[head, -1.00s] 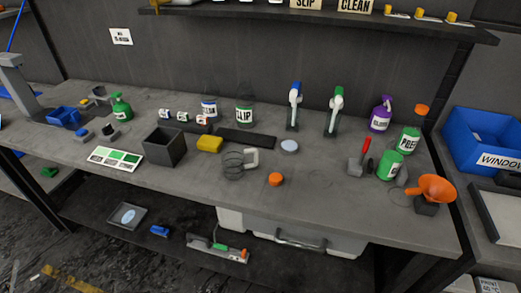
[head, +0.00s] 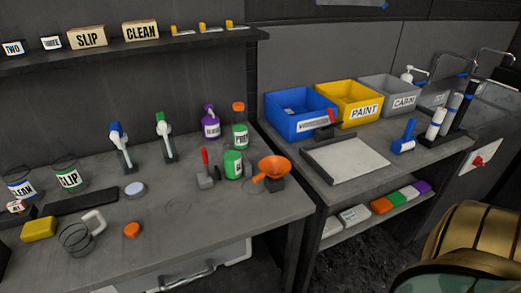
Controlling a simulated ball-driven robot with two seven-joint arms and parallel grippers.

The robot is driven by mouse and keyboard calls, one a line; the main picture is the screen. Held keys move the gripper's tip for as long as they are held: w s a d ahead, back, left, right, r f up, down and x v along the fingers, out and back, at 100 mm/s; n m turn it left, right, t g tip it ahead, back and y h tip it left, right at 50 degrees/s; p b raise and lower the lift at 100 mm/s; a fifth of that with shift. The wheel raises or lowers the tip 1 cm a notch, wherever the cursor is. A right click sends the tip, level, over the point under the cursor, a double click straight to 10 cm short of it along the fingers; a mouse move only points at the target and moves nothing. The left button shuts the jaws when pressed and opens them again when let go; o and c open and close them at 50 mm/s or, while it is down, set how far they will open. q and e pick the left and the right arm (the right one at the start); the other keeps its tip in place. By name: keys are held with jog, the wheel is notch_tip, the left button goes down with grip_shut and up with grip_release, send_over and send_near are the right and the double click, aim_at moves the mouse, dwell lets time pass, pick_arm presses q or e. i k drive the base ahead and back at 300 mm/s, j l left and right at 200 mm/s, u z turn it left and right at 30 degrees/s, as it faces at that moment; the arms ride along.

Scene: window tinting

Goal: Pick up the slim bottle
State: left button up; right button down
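No bottle here is labelled slim, and I cannot tell which one is meant. A green bottle with an orange cap (head: 239,136) stands upright at the right rear of the left bench. A purple spray bottle (head: 211,127) stands just left of it. A shorter green container with a white label (head: 233,164) stands in front of them. Clear containers labelled CLEAN (head: 21,189) and SLIP (head: 69,179) stand at the left. Neither of my grippers is in view.
An orange funnel (head: 271,169) sits at the bench's right end, near a red-handled tool (head: 205,170). Blue (head: 300,124), yellow (head: 348,108) and grey (head: 392,97) bins stand on the right bench, behind a tray (head: 345,160). A shelf (head: 130,43) overhangs the left bench.

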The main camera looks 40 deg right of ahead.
aim_at(231, 149)
jog(key=z, duration=1.05)
